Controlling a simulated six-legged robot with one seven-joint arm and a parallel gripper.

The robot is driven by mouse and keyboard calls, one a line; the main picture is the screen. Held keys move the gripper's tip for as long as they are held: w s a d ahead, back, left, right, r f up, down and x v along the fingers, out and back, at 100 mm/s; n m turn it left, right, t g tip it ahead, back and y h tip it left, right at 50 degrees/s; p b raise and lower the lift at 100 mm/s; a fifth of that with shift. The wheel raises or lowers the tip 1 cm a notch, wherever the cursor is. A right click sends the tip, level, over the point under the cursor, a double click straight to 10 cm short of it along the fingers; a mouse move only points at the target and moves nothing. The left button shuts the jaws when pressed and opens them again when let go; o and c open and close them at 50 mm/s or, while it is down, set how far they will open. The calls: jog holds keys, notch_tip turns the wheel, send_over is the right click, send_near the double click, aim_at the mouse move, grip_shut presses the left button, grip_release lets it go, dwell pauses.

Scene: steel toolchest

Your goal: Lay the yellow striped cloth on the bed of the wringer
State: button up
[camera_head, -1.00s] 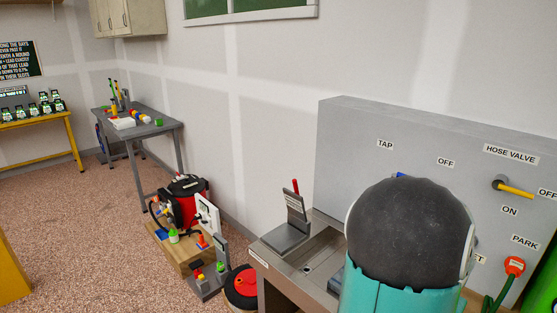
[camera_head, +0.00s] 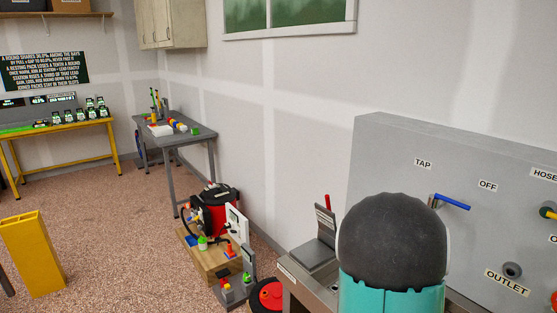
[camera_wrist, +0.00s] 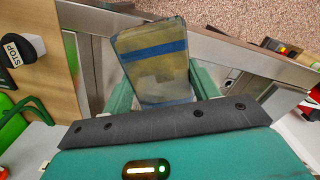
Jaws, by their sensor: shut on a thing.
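My gripper (camera_wrist: 162,88) shows in the wrist view, with a teal finger on each side of the cloth. It is shut on the cloth (camera_wrist: 152,68), a flat, dull-yellow piece with blue stripes, which extends out past the fingers. In the head view, a grey device with a flat bed and a red lever, which looks like the wringer (camera_head: 313,254), stands at the left end of the steel sink. My arm's dark, rounded part covers much of the sink there and hides the gripper and cloth.
The steel sink (camera_head: 296,288) has a tall grey panel (camera_head: 390,165) behind it with a blue tap handle (camera_head: 452,202). A red round container (camera_head: 268,295) and a wooden crate (camera_head: 212,262) with gear stand left of it. A yellow post (camera_head: 35,255) is far left. Open floor lies between.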

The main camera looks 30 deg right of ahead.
jog(key=w+a+f+n, duration=0.3)
jog(key=w+a, duration=0.4)
jog(key=w, duration=0.1)
jog(key=w+a+f+n, duration=0.2)
jog(key=w+a+f, duration=0.2)
jog(key=w+a, duration=0.35)
jog(key=w+a+f+n, duration=0.2)
jog(key=a, duration=0.5)
jog(key=w+a+f+n, duration=0.2)
jog(key=w+a+f, duration=0.1)
jog(key=a, duration=0.4)
jog(key=w+a+f+n, duration=0.1)
jog(key=w+a+f, duration=0.2)
jog(key=a, duration=0.5)
jog(key=shift+n, duration=0.4)
